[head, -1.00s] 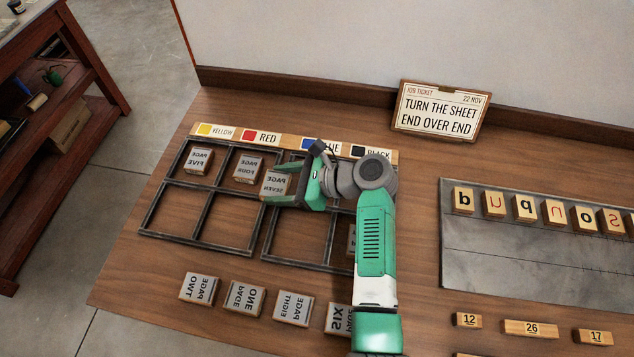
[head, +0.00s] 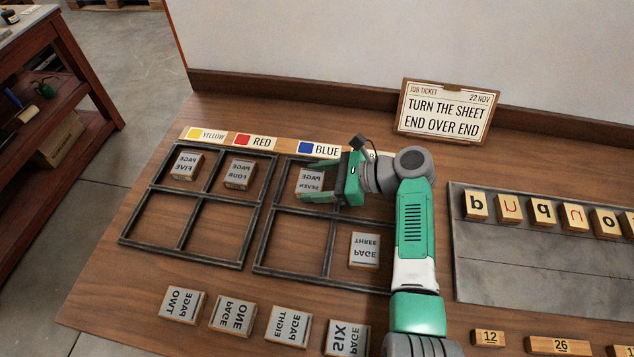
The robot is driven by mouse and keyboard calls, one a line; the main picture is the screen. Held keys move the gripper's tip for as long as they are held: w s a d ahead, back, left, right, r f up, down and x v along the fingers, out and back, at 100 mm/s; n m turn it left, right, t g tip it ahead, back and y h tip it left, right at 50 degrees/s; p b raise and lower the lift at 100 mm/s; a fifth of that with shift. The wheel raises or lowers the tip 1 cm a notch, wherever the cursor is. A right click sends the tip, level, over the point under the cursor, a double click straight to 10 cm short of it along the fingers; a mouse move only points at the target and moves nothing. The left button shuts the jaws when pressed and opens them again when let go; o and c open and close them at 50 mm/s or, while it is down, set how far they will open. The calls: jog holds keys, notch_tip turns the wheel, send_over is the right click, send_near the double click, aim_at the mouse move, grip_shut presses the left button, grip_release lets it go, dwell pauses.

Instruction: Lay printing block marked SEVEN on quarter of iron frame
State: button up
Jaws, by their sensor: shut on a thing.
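The printing block marked SEVEN (head: 310,186), grey-faced with mirrored lettering, is between the two green fingers of my gripper (head: 313,180), which is shut on it. It is over the upper-left quarter of the right iron frame (head: 269,226), under the BLUE label. I cannot tell whether it touches the table. In the same frame, block THREE (head: 364,250) lies in the lower-right quarter. My gripper and wrist partly hide the upper-right quarter. The left iron frame (head: 125,229) holds block FIVE (head: 186,166) upper left and block FOUR (head: 239,175) upper right; its lower quarters are empty.
Blocks TWO (head: 183,305), ONE (head: 233,315), EIGHT (head: 289,327) and SIX (head: 346,338) lie in a front row. A job ticket (head: 446,110) leans at the back, reading TURN THE SHEET END OVER END. A metal plate (head: 510,260) with letter tiles is right.

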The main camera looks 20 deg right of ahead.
jog(key=shift+f, duration=0.1)
jog(key=o, duration=1)
jog(key=shift+r, duration=0.2)
jog(key=p+v, duration=0.4)
jog(key=v, duration=0.6)
jog(key=shift+s+d+r, duration=0.1)
jog(key=shift+s+d, duration=0.05)
jog(key=shift+d, duration=0.2)
jog(key=shift+s+d+r, duration=0.15)
jog(key=shift+s+d, duration=0.25)
jog(key=shift+d, duration=0.1)
jog(key=shift+w, duration=0.1)
